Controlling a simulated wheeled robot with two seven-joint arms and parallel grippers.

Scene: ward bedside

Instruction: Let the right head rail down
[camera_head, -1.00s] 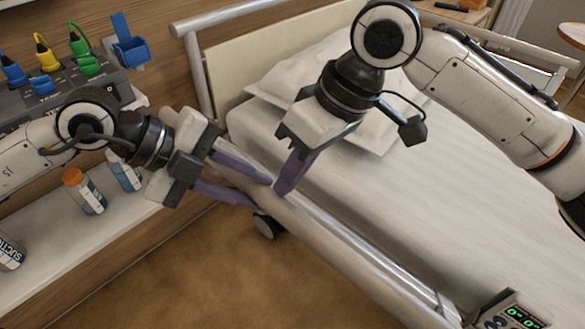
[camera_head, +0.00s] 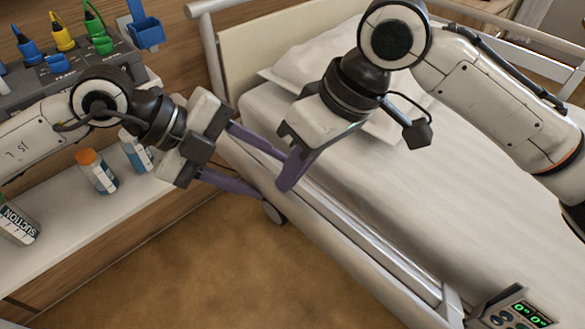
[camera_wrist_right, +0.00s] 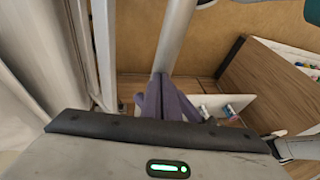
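The right head rail (camera_head: 345,243) is a pale metal rail along the bed's near side, running from beside my grippers toward the lower right. In the right wrist view its grey bar (camera_wrist_right: 174,38) runs to my purple fingers. My right gripper (camera_head: 287,182) is over this bar near the head end; its fingers (camera_wrist_right: 168,100) sit close together on it in the wrist view, partly hidden by the palm. My left gripper (camera_head: 268,175) comes from the left with its two purple fingers spread apart, their tips close to the right gripper's finger. I see nothing clearly held between them.
The bed's mattress (camera_head: 420,200) and pillow (camera_head: 310,75) lie behind the rail. A control panel (camera_head: 515,312) is at lower right. Brown floor (camera_head: 210,265) is open in front.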

